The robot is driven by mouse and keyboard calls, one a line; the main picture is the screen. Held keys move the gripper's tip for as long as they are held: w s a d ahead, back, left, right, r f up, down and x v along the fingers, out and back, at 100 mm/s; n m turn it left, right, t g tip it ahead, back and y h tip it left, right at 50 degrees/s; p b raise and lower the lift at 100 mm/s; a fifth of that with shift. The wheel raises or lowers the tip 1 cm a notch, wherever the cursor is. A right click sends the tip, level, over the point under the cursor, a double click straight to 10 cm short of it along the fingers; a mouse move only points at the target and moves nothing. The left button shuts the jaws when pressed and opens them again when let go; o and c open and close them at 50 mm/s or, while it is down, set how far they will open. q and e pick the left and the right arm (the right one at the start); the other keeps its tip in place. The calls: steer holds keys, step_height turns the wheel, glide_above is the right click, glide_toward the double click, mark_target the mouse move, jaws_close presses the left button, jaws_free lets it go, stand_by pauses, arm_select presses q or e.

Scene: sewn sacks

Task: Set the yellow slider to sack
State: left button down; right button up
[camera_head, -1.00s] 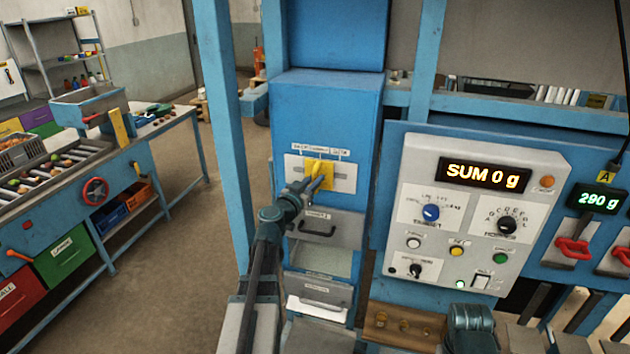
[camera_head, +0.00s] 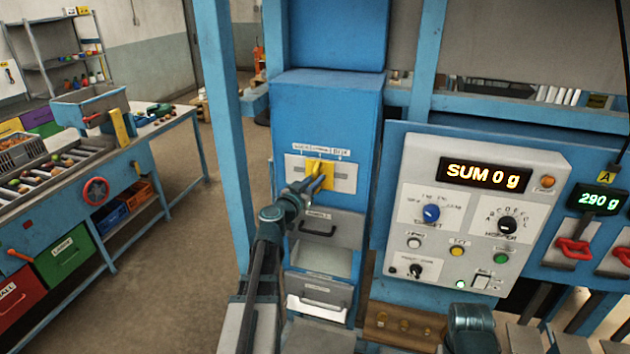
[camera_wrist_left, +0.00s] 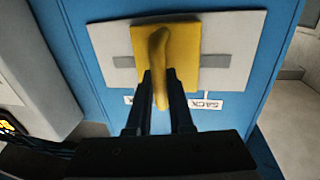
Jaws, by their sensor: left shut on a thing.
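The yellow slider (camera_head: 321,171) sits near the middle of a slot in a white plate (camera_head: 347,182) on the blue cabinet's front. Small labels stand above the slot, too small to read surely in the head view. My left gripper (camera_head: 314,186) is at the slider. In the left wrist view its two dark fingers (camera_wrist_left: 161,88) are shut on the slider's upright handle (camera_wrist_left: 159,50). There the SACK label (camera_wrist_left: 207,104) shows to the right of the slider, apart from it; this view is turned over. My right gripper does not show.
Below the slider are drawers with handles (camera_head: 318,228) and an open bay (camera_head: 322,262). A control panel (camera_head: 480,205) reading SUM 0 g stands to the right. A blue post (camera_head: 222,120) rises to the left. A roller bench (camera_head: 100,160) stands farther left, past open floor.

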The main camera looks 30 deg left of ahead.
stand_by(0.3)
arm_select(q)
steer(key=a, duration=0.3)
steer(key=s+a, duration=0.1)
steer(key=a, duration=0.2)
steer(key=shift+s, duration=0.2)
steer(key=shift+a, duration=0.15)
steer(key=c, duration=0.8)
jaws_free()
steer(key=shift+s+a, duration=0.1)
steer(key=s, duration=1.3)
steer(key=shift+s+d, duration=0.35)
steer(key=shift+s, duration=0.05)
